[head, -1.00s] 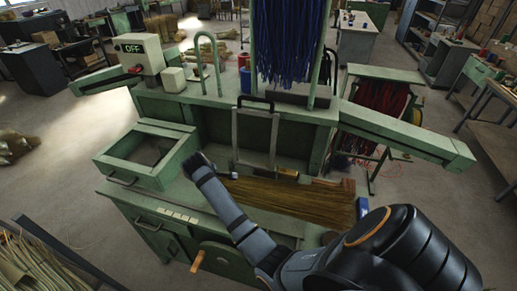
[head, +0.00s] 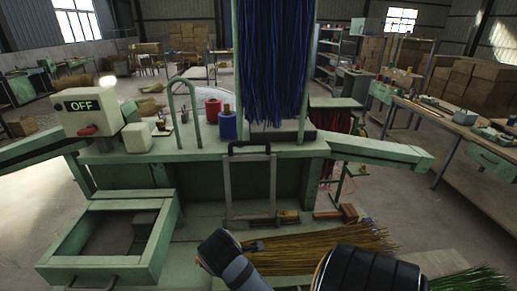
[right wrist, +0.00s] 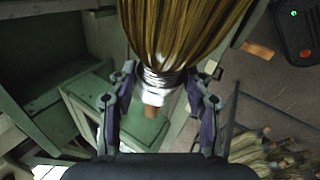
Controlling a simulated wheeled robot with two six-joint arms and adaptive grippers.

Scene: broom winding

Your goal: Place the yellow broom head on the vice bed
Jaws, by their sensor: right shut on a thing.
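In the right wrist view my right gripper (right wrist: 160,88) is shut on the bound neck of the yellow broom head (right wrist: 190,30). Its straw fans toward the top of the view; white binding and a brown stub show between the fingers. The vice bed cannot be clearly made out there; straw and my arm cover part of that area. My left gripper is not in view.
An open green drawer box (head: 160,240) stands at the left of the bench. Blue fibres (head: 272,65) hang above its middle. A control box marked OFF (head: 90,108) is at the left. Green straw tips (head: 470,282) show at the lower right.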

